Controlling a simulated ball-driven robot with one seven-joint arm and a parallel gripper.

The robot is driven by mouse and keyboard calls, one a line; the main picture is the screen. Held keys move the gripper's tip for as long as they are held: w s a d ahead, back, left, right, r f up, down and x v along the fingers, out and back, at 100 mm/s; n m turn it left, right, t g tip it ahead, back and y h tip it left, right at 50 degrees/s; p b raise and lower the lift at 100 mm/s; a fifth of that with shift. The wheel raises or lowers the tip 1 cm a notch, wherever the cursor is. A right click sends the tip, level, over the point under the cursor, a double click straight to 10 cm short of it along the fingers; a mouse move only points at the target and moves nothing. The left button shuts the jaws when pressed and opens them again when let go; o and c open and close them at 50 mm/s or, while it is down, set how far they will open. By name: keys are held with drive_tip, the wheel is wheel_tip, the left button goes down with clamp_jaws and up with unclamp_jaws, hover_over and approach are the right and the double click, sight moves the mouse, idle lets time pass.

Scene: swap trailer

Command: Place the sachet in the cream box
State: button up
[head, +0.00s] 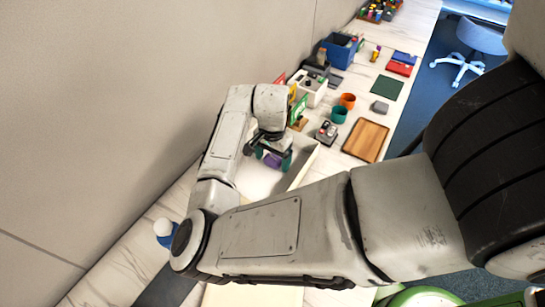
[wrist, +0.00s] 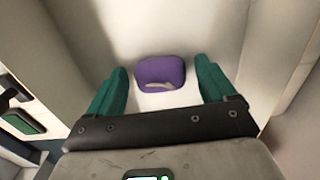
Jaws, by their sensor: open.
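The purple sachet (wrist: 160,71) lies on the pale floor of the cream box, close to its middle in the wrist view. In the head view the sachet (head: 272,159) shows as a small purple patch below my gripper. The cream box (head: 303,167) is partly hidden by my arm; its pale inner wall (wrist: 275,45) also shows in the wrist view. My gripper (wrist: 163,85) has green fingers spread wide, one on each side of the sachet, with a gap to it on both sides. Its hand is over the box in the head view (head: 274,157).
A wooden board (head: 366,141), a teal cup (head: 339,115), an orange cup (head: 347,101) and a grey block (head: 380,107) stand beyond the box. A blue bin (head: 340,48) is farther back. A wall runs along the left. A blue-and-white item (head: 164,232) is near my elbow.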

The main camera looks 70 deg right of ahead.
sight(273, 158)
wheel_tip(273, 158, up, 12)
drive_tip(key=b, duration=0.1)
idle(0.4)
idle(1.1)
